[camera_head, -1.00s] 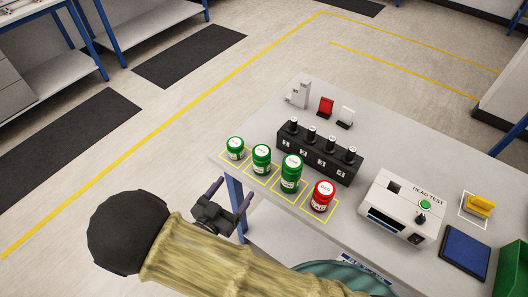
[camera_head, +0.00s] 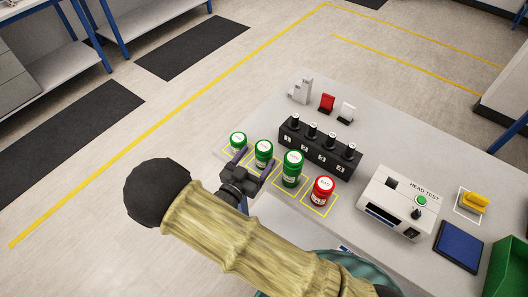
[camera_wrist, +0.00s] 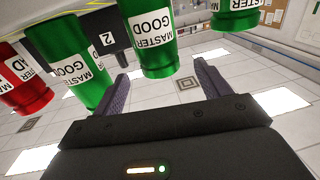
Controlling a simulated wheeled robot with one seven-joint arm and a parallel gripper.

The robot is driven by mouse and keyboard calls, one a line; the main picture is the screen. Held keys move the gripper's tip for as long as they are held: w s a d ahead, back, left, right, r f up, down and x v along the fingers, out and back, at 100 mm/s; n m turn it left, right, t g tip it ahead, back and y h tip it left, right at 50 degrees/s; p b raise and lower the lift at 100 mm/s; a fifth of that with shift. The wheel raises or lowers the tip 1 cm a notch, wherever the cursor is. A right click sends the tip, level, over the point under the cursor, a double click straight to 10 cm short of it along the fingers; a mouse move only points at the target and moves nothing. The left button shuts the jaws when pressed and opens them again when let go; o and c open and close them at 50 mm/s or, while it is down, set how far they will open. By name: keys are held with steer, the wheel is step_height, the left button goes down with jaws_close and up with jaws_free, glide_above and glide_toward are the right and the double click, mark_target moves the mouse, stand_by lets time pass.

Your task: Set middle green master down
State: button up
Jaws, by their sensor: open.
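Three green masters stand in a row at the table's near left edge. The middle green master (camera_head: 263,152) is upright; its base is partly hidden by my gripper. The small end green master (camera_head: 238,141) is to its left and the tallest green master (camera_head: 292,169) to its right. My gripper (camera_head: 258,158) is open, with its fingers pointing at the middle master from the near side. In the wrist view, the middle master (camera_wrist: 150,45), labelled "MASTER GOOD", lies between the directions of the spread fingers (camera_wrist: 160,75). Whether the fingers flank it is unclear.
A red master (camera_head: 322,190) stands at the row's right end. A black numbered rack (camera_head: 318,152) is close behind the row. The white head tester (camera_head: 398,204), a blue pad (camera_head: 459,247) and a green bin (camera_head: 510,270) are to the right.

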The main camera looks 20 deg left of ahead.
mark_target(267, 145)
steer(key=shift+x, duration=0.95)
steer(key=p+x, duration=0.2)
steer(key=x, duration=0.3)
steer(key=shift+d+f+p, duration=0.1)
steer(key=shift+f+p, duration=0.1)
steer(key=shift+p, duration=0.1)
steer(key=shift+c, duration=0.5)
steer(key=c, duration=1.3)
step_height(267, 145, up, 10)
steer(key=shift+b, duration=1.05)
